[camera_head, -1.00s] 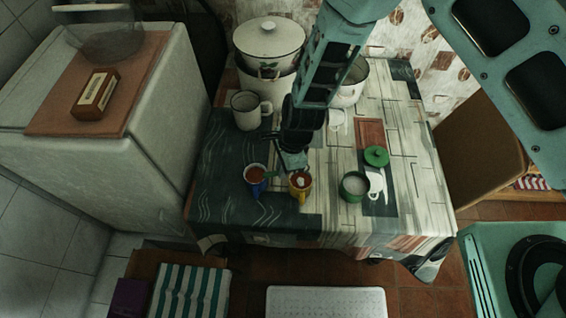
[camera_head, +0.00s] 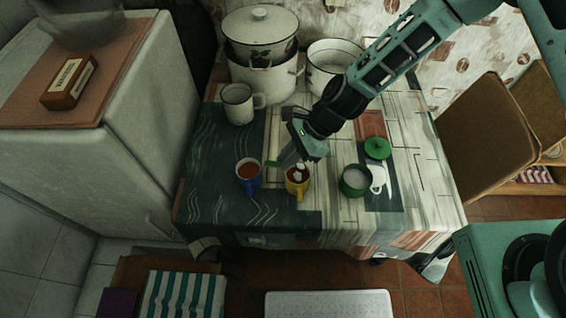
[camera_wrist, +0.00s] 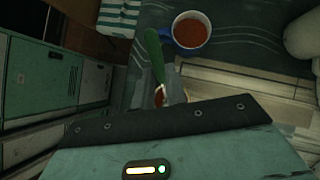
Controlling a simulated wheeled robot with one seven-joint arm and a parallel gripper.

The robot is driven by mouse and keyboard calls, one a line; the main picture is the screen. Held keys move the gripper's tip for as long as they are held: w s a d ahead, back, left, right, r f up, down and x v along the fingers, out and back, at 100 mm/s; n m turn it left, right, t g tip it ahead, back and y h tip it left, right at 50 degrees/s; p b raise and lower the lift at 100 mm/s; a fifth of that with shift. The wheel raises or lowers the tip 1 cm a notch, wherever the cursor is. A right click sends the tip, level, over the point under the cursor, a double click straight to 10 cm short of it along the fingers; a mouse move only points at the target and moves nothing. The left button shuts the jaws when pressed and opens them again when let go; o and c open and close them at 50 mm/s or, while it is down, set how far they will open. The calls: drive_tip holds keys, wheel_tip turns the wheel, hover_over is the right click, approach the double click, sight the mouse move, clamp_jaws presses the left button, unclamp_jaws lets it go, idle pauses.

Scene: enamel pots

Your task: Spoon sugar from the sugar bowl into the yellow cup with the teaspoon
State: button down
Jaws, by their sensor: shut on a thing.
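The yellow cup (camera_head: 297,188) stands near the front middle of the table with dark reddish liquid in it. My gripper (camera_head: 290,156) is just above and behind it, shut on the teaspoon. The spoon's green handle (camera_wrist: 155,55) sticks out of the jaws in the wrist view, and its end also shows in the head view (camera_head: 272,163). A small white spot shows at the cup's mouth; I cannot tell whether it is sugar or the spoon's bowl. The green sugar bowl (camera_head: 355,190) stands open to the right, with white sugar inside. My gripper hides most of the yellow cup in the wrist view.
A blue cup (camera_head: 249,184) of reddish liquid stands close left of the yellow cup. A green lid (camera_head: 377,148) lies behind the sugar bowl. A white mug (camera_head: 238,105), stacked pots (camera_head: 262,75) and an open white pot (camera_head: 333,68) stand behind. The table's front strip is clear.

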sight(300, 166)
drive_tip(key=shift+w+d+g+y+b, duration=0.2)
drive_tip(key=shift+d+y+b, duration=0.2)
drive_tip(key=shift+y+b, duration=0.35)
drive_tip(key=shift+w+d+g+y+b, duration=0.1)
drive_tip(key=shift+d+g+y+b, duration=0.1)
drive_tip(key=shift+d+y+b, duration=0.4)
drive_tip(key=d+y+b, duration=0.1)
drive_tip(key=b, duration=0.1)
drive_tip(key=g+y+b, duration=0.1)
drive_tip(key=y+b, duration=0.1)
drive_tip(key=shift+w+d+f+y, duration=0.1)
drive_tip(key=shift+w+d+y, duration=0.15)
drive_tip(key=shift+w+d, duration=0.15)
drive_tip(key=shift+w+d+g+y+b, duration=0.2)
drive_tip(key=shift+d+g+y+b, duration=0.2)
drive_tip(key=shift+y+b, duration=0.35)
drive_tip(key=shift+r, duration=0.2)
wheel_tip(300, 166, up, 4)
drive_tip(key=p, duration=0.3)
drive_tip(key=shift+d+p, duration=0.1)
drive_tip(key=shift+p, duration=0.4)
